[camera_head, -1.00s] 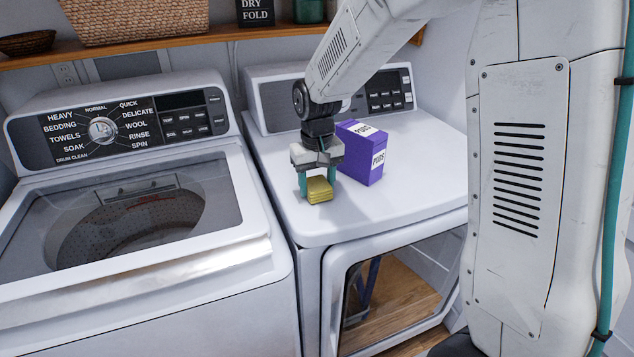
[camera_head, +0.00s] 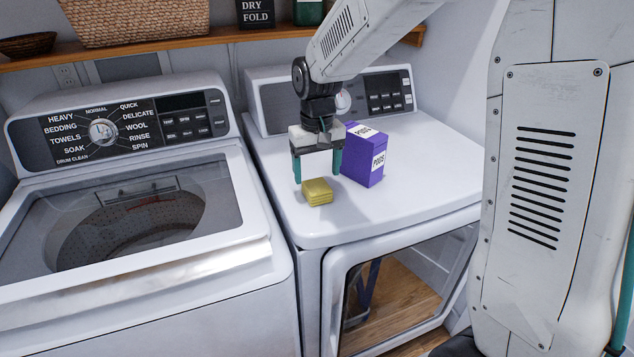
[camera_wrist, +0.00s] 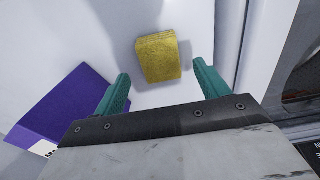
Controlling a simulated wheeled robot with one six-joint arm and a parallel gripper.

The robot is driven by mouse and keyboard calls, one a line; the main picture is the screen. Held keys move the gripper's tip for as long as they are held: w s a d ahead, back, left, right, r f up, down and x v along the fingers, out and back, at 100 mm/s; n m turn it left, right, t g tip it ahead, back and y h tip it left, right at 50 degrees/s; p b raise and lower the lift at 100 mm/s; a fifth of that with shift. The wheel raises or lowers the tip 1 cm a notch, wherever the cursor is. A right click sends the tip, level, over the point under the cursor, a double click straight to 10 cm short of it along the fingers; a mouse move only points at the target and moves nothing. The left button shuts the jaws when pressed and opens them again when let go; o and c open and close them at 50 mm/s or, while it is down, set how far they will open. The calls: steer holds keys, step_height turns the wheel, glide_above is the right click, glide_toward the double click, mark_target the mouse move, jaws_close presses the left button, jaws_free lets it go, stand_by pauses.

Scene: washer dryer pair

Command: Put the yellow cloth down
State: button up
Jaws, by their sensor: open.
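The yellow cloth (camera_head: 317,192), a small folded stack, lies on the white top of the right-hand machine (camera_head: 420,190), near its front left. My gripper (camera_head: 317,180) has teal fingers spread apart, just above and behind the cloth, empty. In the wrist view the cloth (camera_wrist: 159,57) lies beyond the open fingertips of my gripper (camera_wrist: 162,80), roughly centred between them and apart from both. Nothing hides the cloth there.
A purple box of pods (camera_head: 362,160) stands on the same top, close to the right finger; it also shows in the wrist view (camera_wrist: 62,115). The washer (camera_head: 130,225) with its glass lid is to the left. A wooden shelf (camera_head: 160,42) with a basket runs behind. The top's right part is clear.

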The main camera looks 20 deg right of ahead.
mark_target(317, 186)
step_height(317, 186, up, 8)
steer(key=f, duration=0.1)
steer(key=s+d+r, duration=0.1)
steer(key=s+r, duration=0.2)
steer(key=s, duration=0.4)
steer(key=s+d+r, duration=0.1)
steer(key=s+r, duration=0.1)
steer(key=s, duration=0.5)
steer(key=s+d+f+t, duration=0.1)
steer(key=s+f, duration=0.1)
steer(key=s, duration=1.4)
steer(key=shift+f, duration=0.4)
